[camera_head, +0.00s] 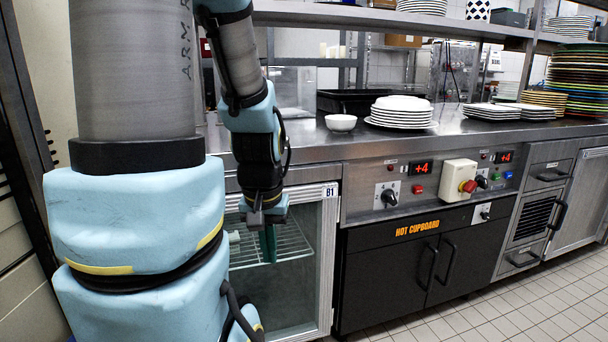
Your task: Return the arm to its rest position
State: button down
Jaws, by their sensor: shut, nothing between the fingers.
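My arm hangs down in front of the counter, left of the picture's middle. My gripper (268,250) points downward at its end, in front of the glass-door cabinet marked B1 (308,262). The gripper's dark fingers look closed together and empty. Part of the arm is hidden behind my large blue and grey arm links on the left.
The steel counter (312,150) runs behind my arm. It bears a white bowl (341,122), a stack of white plates (400,113) and a black tray (350,98). A black hot cupboard (400,262) stands to the right. The tiled floor (530,312) at front right is clear.

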notch_tip(320, 180, up, 16)
jog(key=p, duration=1.3)
jog(key=shift+p, duration=0.4)
